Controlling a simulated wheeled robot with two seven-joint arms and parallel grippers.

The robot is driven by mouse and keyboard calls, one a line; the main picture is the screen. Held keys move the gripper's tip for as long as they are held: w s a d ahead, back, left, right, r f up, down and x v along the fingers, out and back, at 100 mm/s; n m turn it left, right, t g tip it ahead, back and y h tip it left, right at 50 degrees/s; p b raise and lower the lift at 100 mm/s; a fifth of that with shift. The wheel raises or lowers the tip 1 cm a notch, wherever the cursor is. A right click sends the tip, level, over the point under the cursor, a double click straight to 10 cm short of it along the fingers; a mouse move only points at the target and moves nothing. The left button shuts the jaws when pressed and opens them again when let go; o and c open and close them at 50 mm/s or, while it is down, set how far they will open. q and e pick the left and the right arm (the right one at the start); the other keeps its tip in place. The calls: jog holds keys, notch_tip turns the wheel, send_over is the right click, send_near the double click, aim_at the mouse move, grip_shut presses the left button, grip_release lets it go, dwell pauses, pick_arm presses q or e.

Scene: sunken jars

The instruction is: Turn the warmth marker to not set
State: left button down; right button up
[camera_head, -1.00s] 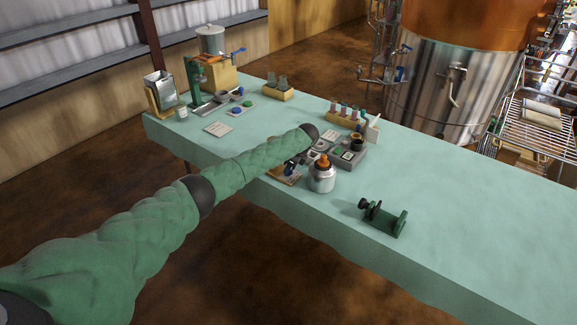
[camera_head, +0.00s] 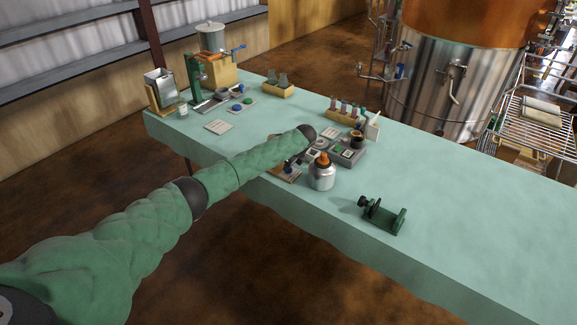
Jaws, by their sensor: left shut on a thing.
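My left arm reaches in from the lower left, and its gripper (camera_head: 298,158) points down at the near edge of the green-topped table. The gripper is shut on a small part among the grey panels (camera_head: 345,156), which seems to be the warmth marker. The wrist and fingers mostly hide that part, and its setting is too small to read. A brown board (camera_head: 284,174) lies just below the gripper. My right gripper is not in view.
A silver bottle with an orange top (camera_head: 321,173) stands close to the right of the gripper. A green stand (camera_head: 383,216) is further right. A rack of vials (camera_head: 346,115) is behind the panels.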

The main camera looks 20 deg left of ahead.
pick_arm(q)
jog(key=c, duration=1.5)
grip_release()
